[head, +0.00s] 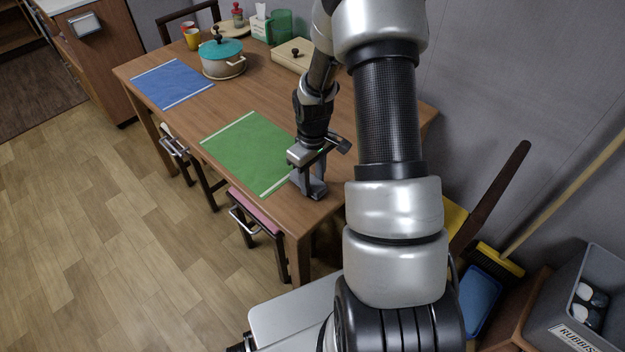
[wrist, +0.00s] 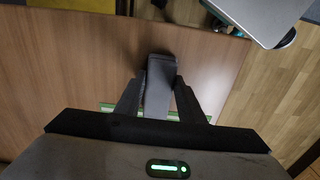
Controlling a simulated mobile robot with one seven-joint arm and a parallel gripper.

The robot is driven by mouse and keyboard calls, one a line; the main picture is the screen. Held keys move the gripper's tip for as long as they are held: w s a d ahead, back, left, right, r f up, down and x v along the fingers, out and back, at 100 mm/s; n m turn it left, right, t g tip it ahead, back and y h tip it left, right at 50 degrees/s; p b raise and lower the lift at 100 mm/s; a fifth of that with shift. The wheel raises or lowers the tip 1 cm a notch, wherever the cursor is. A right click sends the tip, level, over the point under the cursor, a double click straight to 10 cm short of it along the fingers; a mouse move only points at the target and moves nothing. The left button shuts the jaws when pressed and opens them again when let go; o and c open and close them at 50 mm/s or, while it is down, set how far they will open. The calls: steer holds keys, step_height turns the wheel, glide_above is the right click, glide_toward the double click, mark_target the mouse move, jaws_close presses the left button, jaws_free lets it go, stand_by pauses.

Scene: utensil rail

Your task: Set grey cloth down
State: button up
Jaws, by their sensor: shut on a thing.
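My gripper (head: 312,180) points down over the near end of the wooden table (head: 200,113), at the near right corner of the green mat (head: 243,150). It is shut on the grey cloth (head: 314,189), which looks like a folded grey strip. In the wrist view the cloth (wrist: 159,88) sits between the two dark fingers of my gripper (wrist: 160,95), with bare wood around it. The cloth is very low over the wood; I cannot tell whether it touches.
A blue mat (head: 172,83), a teal-lidded pot (head: 222,58) and a cream box with a dark knob (head: 291,55) are further back. Stools stand along the left edge. A broom (head: 500,258) and a grey rubbish bin (head: 575,300) are at the right.

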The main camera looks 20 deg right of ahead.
steer(key=shift+f, duration=0.2)
steer(key=o, duration=1)
steer(key=shift+o, duration=0.2)
